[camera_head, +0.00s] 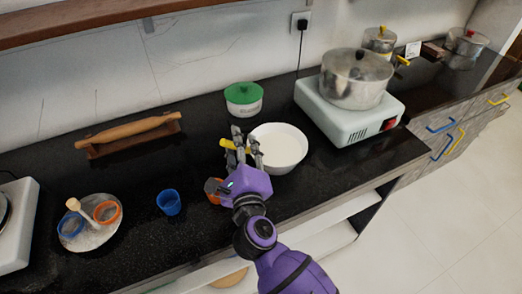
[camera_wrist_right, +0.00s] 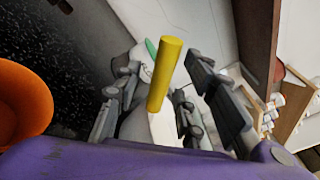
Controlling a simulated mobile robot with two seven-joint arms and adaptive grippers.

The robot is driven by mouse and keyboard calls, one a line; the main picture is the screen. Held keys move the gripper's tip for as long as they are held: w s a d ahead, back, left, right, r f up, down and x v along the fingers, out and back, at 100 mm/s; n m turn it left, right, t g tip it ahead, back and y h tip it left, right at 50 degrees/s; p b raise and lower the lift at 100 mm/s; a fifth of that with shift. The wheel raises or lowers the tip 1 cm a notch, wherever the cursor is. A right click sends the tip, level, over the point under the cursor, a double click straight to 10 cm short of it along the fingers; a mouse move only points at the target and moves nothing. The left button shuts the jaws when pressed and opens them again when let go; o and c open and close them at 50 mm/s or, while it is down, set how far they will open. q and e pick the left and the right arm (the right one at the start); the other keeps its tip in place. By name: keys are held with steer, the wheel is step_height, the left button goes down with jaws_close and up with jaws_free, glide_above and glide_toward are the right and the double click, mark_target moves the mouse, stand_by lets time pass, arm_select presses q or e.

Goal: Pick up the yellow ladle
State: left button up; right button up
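The yellow ladle (camera_head: 231,145) shows as a short yellow handle by the left rim of the white bowl (camera_head: 284,152) in the head view. The rest of the ladle is hidden or cannot be made out. My right gripper (camera_head: 241,142) is at the handle, with its fingers open. In the right wrist view the yellow handle (camera_wrist_right: 165,75) stands between the two spread fingers of my right gripper (camera_wrist_right: 160,85), with gaps visible at both sides. My left gripper is not in view.
An orange cup (camera_wrist_right: 18,100) is close to my right gripper. A blue cup (camera_head: 169,202) and a plate (camera_head: 92,238) with small cups stand left. A green-lidded pot (camera_head: 243,98) is behind. A stove (camera_head: 345,118) with a metal pot (camera_head: 355,80) is right.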

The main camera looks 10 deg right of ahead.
steer(key=shift+w, duration=0.2)
jaws_close()
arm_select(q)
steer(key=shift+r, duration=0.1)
arm_select(e)
steer(key=shift+r, duration=0.1)
